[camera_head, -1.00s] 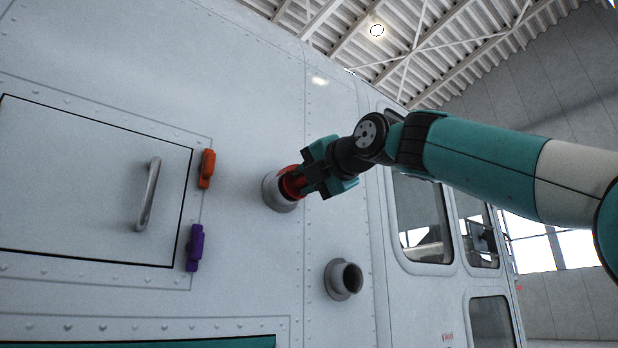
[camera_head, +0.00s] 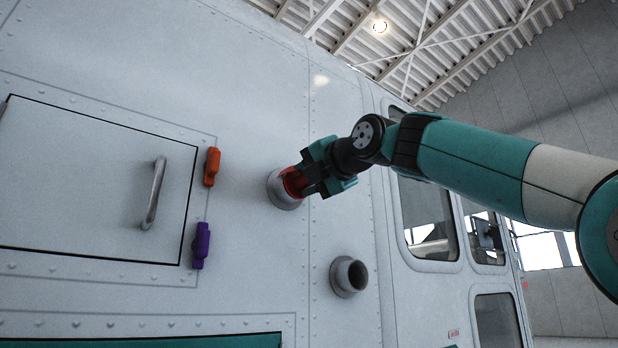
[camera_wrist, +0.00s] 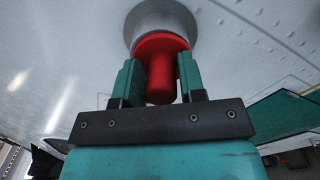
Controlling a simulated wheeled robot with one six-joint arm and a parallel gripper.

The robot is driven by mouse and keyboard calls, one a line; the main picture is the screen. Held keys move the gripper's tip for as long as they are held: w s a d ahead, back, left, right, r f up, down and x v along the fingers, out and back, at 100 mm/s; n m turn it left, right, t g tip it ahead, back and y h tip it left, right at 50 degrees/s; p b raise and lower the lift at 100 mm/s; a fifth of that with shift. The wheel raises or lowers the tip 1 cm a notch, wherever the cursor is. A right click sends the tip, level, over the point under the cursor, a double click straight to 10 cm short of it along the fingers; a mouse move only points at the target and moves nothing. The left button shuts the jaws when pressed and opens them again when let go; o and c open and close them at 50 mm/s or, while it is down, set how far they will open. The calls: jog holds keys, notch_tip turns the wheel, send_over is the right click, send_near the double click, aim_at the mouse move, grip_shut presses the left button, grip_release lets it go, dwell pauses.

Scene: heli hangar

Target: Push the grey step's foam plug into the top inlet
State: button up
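The red foam plug (camera_head: 293,182) sits at the mouth of the top inlet (camera_head: 283,190), a grey round collar on the white fuselage side. In the wrist view the plug (camera_wrist: 161,72) has its wide end against the inlet (camera_wrist: 160,18), and its narrow red grip lies between the two teal fingers of my gripper (camera_wrist: 161,84). The fingers appear closed on the grip. In the head view my gripper (camera_head: 318,178) is right at the inlet. How deep the plug sits is partly hidden by the gripper. The grey step is not identifiable in view.
A lower open inlet (camera_head: 349,276) is empty below and to the right. A hatch with a handle (camera_head: 154,193) is at left, with an orange latch (camera_head: 212,166) and a purple latch (camera_head: 201,245) on its right. Windows (camera_head: 427,217) are at right.

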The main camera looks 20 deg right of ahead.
jog(key=o, duration=0.3)
jog(key=shift+b+v, duration=2.1)
jog(key=shift+v, duration=6.65)
